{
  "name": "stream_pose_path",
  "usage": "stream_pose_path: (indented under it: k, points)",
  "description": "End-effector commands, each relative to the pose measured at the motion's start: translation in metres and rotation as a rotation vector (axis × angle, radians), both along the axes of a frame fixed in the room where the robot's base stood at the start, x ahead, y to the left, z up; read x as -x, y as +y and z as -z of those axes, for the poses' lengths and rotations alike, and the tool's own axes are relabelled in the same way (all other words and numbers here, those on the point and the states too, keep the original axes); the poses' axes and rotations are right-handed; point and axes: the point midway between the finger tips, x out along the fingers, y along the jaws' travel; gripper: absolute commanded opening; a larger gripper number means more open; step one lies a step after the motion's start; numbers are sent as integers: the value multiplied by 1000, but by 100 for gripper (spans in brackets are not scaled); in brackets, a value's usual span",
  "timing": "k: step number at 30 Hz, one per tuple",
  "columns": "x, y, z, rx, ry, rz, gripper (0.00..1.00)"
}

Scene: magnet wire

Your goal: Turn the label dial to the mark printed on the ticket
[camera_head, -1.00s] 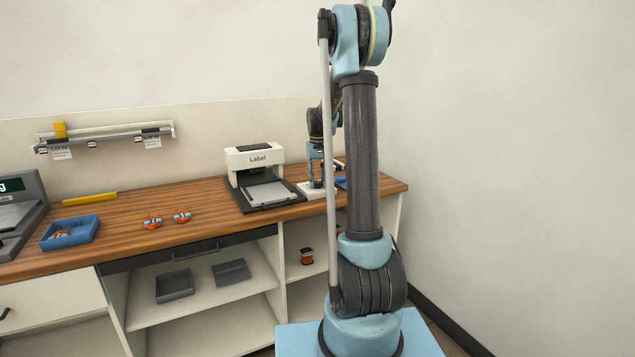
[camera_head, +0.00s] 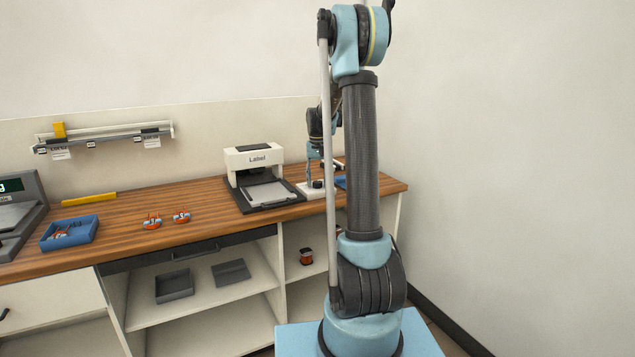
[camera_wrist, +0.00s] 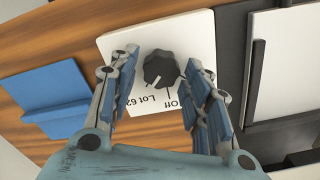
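The label dial (camera_wrist: 159,68) is a dark scalloped knob with a white pointer line, on a white plate (camera_wrist: 122,42). The plate bears "Lot 62" and "Off", seen turned in the wrist view; the pointer slants down towards the "Lot 62" side. Other marks are hidden or not readable. My gripper (camera_wrist: 162,76) is open, a finger on each side of the dial with gaps between. In the head view my gripper (camera_head: 314,154) is above the dial (camera_head: 317,184), partly behind my arm. White tickets (camera_head: 61,155) hang on the wall rail; their print is too small to read.
The label printer (camera_head: 255,158) stands left of the dial plate. A blue holder (camera_wrist: 48,92) is on its other side. Two orange-and-white parts (camera_head: 152,222), a blue tray (camera_head: 70,234) and a yellow bar (camera_head: 89,199) lie further left on the wooden bench.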

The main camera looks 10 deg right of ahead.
Motion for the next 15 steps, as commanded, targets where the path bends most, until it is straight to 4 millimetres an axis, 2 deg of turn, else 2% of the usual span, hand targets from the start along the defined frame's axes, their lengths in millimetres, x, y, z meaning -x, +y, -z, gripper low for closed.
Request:
stream_pose_path:
  k: [10, 15]
  points:
    - [1, 1, -1, -1, 1, -1, 51]
    - [1, 1, -14, -1, 2, -1, 51]
